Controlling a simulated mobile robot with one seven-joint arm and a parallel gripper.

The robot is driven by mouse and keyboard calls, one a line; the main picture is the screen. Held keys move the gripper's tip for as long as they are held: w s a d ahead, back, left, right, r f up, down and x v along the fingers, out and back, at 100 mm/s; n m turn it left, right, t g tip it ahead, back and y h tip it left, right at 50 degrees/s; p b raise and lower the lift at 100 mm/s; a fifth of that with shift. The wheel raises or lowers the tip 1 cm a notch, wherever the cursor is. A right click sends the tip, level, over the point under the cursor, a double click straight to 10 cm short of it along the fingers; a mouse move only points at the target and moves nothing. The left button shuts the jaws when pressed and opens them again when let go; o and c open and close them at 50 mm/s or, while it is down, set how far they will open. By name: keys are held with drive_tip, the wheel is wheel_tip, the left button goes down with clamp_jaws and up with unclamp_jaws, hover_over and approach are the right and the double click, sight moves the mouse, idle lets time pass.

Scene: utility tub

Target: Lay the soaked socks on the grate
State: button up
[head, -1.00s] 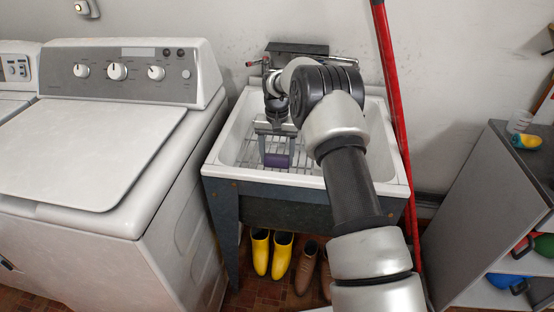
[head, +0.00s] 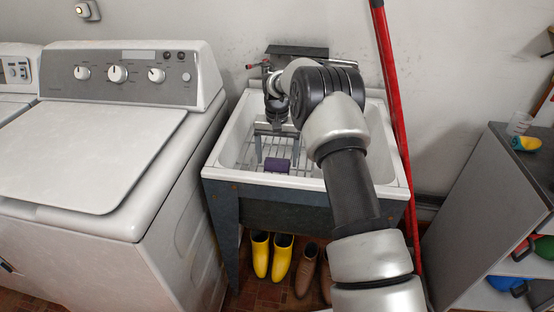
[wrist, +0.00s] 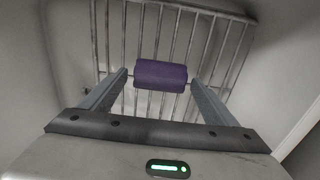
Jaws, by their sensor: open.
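One purple rolled sock bundle (head: 277,165) lies low in the white tub, over the wire grate (head: 247,153). In the wrist view the purple sock bundle (wrist: 160,75) sits crosswise over the bars of the grate (wrist: 172,30). It appears to rest on the bars. My gripper (head: 277,150) reaches down into the tub above it. In the wrist view my gripper (wrist: 160,78) is open, with one fingertip near each end of the bundle and small gaps between. No other sock is seen; my arm hides part of the tub's right side.
The tub's white rim (head: 225,171) surrounds the grate. A faucet with a dark shelf (head: 297,50) is behind my wrist. A red pole (head: 388,80) leans at the tub's right. A washer (head: 90,150) stands close on the left, a grey cabinet (head: 490,200) at right.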

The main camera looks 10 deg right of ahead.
wheel_tip(320, 180, up, 11)
drive_tip(key=p, duration=0.2)
wheel_tip(320, 180, up, 11)
drive_tip(key=t, duration=0.1)
hover_over(277, 158)
drive_tip(key=s, duration=0.6)
drive_tip(key=s+r+n+t, duration=0.2)
drive_tip(key=s+r, duration=0.7)
drive_tip(key=s, duration=0.3)
drive_tip(key=shift+s+d+f+n+t+p, duration=0.85)
drive_tip(key=shift+s+f, duration=0.25)
drive_tip(key=shift+s, duration=10.05)
wheel_tip(277, 158, up, 22)
drive_tip(key=t+p, duration=0.1)
drive_tip(key=p, duration=1.7)
drive_tip(key=shift+f+p, duration=0.25)
drive_tip(key=shift+p, duration=0.05)
